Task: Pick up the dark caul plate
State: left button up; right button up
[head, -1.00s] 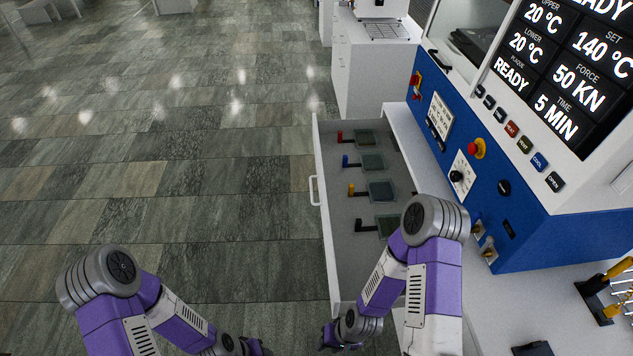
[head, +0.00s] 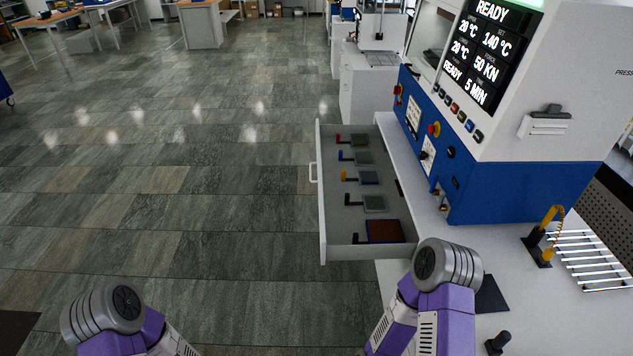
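A dark flat plate (head: 491,293) lies on the white bench top, just right of my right arm's elbow, which hides its left part. It looks like the dark caul plate. Both of my arms rise from the bottom edge, and neither gripper is in view. The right arm's elbow is between the open drawer and the dark plate.
An open white drawer (head: 322,215) holds several handled square plates and a red-brown one (head: 385,231).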

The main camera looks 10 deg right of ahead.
aim_at(489, 299)
jog(key=u, duration=0.55)
jog(key=i, duration=1.45)
jog(key=z, duration=1.3)
jog(key=i, duration=0.25)
jog(key=z, duration=3.6)
